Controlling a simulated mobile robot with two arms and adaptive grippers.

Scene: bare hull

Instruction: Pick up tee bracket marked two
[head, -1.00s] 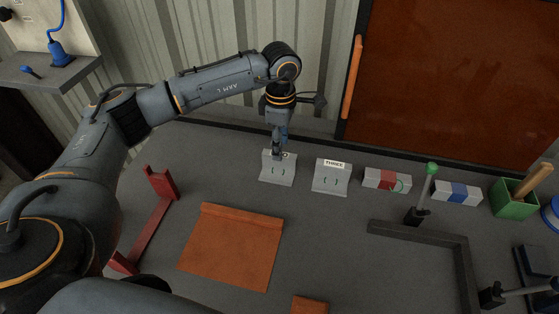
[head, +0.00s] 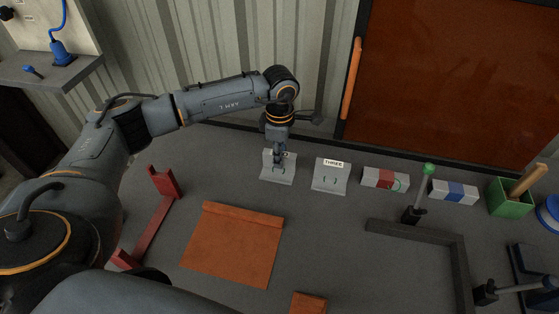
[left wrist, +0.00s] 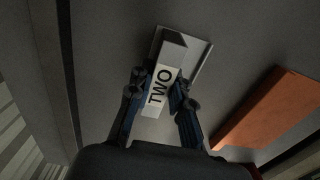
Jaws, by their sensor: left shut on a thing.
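The tee bracket marked two (head: 278,174) is a light grey piece on the table, left of the bracket marked THREE. Its TWO label shows in the left wrist view, on the bracket (left wrist: 175,67). My left gripper (head: 279,157) reaches down onto it from above. In the left wrist view, the fingers (left wrist: 157,92) are on either side of the labelled upright and shut on it. In the head view, the gripper hides part of the label. Whether the base touches the table is hard to tell. My right gripper is not in view.
The bracket marked THREE (head: 330,176) stands close on the right. Further right are a red-banded block (head: 385,179), a green-topped post (head: 428,169), a blue-banded block (head: 454,192) and a green box (head: 511,198). An orange plate (head: 233,245) and a red frame (head: 149,227) lie nearer.

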